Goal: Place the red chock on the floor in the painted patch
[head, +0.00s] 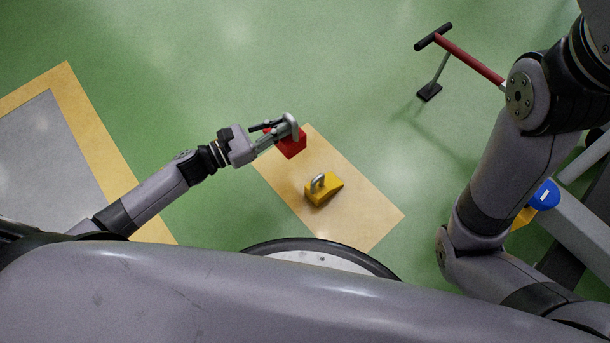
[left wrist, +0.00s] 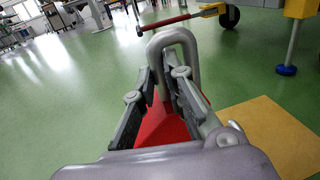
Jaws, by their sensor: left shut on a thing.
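The red chock (head: 292,146) is held by my left gripper (head: 285,128), which is shut on its grey loop handle. In the head view the chock appears over the far-left edge of the painted patch (head: 365,213), a tan rectangle on the green floor. How high it hangs I cannot tell. The left wrist view shows the grey handle (left wrist: 175,48) between the fingers and the red body (left wrist: 160,128) below, partly hidden by the gripper. The patch also shows there at the right (left wrist: 275,130). My right gripper is not in view.
A yellow chock (head: 324,190) with a grey handle sits on the patch near its middle. A grey area with a tan border (head: 85,110) lies at the left. A red bar with a black T-handle (head: 465,56) stands at upper right. Green floor between is clear.

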